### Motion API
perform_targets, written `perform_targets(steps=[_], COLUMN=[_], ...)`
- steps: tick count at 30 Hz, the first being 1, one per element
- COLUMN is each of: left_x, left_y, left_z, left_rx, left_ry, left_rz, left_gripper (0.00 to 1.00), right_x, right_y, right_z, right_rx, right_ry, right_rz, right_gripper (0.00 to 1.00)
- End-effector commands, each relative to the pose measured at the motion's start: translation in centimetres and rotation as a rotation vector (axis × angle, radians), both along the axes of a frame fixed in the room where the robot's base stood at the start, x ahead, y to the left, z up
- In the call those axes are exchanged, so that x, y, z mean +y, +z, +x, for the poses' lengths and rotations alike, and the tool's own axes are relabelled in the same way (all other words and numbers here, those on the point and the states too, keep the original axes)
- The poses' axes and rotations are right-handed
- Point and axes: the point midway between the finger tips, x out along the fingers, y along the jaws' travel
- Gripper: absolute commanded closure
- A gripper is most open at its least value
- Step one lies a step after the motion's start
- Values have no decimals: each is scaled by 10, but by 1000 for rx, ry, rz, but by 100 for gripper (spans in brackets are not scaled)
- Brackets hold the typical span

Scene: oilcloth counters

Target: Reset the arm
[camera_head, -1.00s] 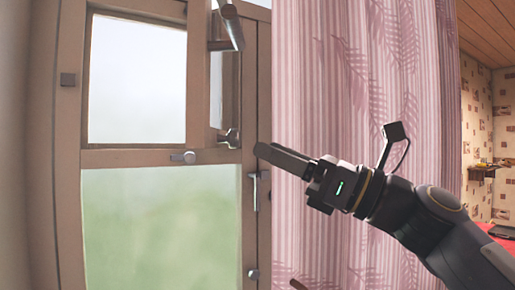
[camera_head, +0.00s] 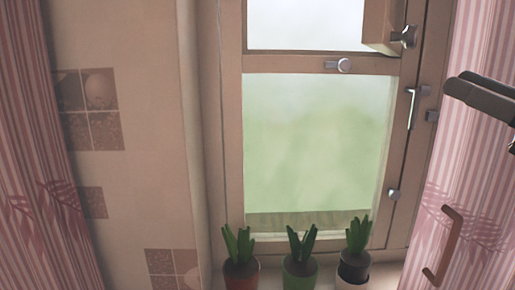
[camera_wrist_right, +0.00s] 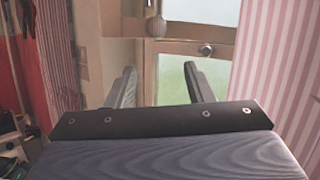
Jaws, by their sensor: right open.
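My right gripper (camera_head: 484,97) shows at the right edge of the head view, in front of the pink striped curtain. Only its dark fingers show there. In the right wrist view its two fingers (camera_wrist_right: 160,86) stand apart with nothing between them. The window (camera_head: 315,150) has a brown wooden frame and lies to the left of the gripper. A small upper sash (camera_head: 384,25) juts out at the top, apart from the gripper. My left gripper is not in view.
Several potted plants stand on the sill: a red pot (camera_head: 241,275), a green pot (camera_head: 300,274) and a dark-and-white pot (camera_head: 353,268). A metal window handle (camera_head: 412,108) and a brown bar handle (camera_head: 446,245) are near the gripper. Pink curtains (camera_head: 480,190) hang at both sides.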

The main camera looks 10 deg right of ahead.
Motion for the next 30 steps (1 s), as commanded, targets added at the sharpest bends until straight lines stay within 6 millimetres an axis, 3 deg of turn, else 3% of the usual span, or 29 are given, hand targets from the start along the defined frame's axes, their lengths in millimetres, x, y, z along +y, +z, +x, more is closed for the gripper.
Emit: perform_targets(steps=[2,8,12,15,18,23,30], left_x=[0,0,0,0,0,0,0], left_y=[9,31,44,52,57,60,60], left_z=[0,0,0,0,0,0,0], left_rx=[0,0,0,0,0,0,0], left_ry=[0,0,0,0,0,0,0], left_rz=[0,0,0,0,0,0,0], left_gripper=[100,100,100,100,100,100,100], right_x=[15,63,85,93,96,96,95], right_y=[-32,-170,-271,-332,-377,-413,-419], right_z=[13,27,8,-15,-38,-59,-63], right_rx=[8,-61,-209,-358,-509,-670,-701], right_ry=[-43,-36,152,353,548,738,771], right_rz=[-194,-992,-1553,-1866,-2073,-2218,-2240], right_gripper=[52,52,52,52,52,52,52])
